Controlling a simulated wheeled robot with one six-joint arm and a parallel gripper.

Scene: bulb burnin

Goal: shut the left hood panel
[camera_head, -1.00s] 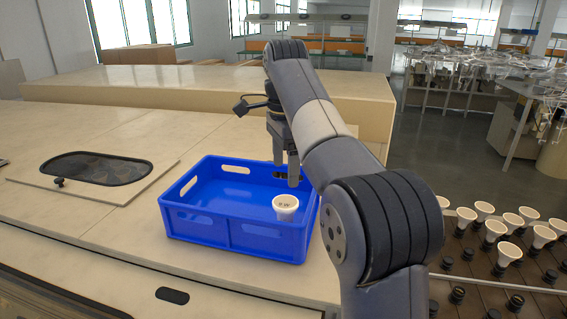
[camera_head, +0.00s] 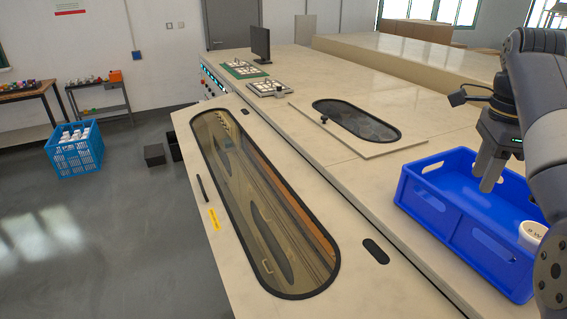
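The left hood panel looks to be the long pale panel (camera_head: 232,265) along the near side of the bench, with a rounded, dark-rimmed window (camera_head: 262,195). A black handle (camera_head: 203,188) and a yellow label (camera_head: 213,219) are near its left edge. Its left edge stands out over the floor; I cannot tell how far it is raised. My gripper (camera_head: 490,178) is at the right, pointing down above the blue crate, well apart from the panel. Its fingers overlap in this view and nothing shows between them.
The blue crate (camera_head: 450,215) on the bench holds a white bulb (camera_head: 532,235). A small windowed lid (camera_head: 385,150) with a knob (camera_head: 324,119) lies behind the panel. A monitor (camera_head: 261,43) stands farther back. Open floor (camera_head: 130,240) lies left, with a light-blue crate (camera_head: 75,148).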

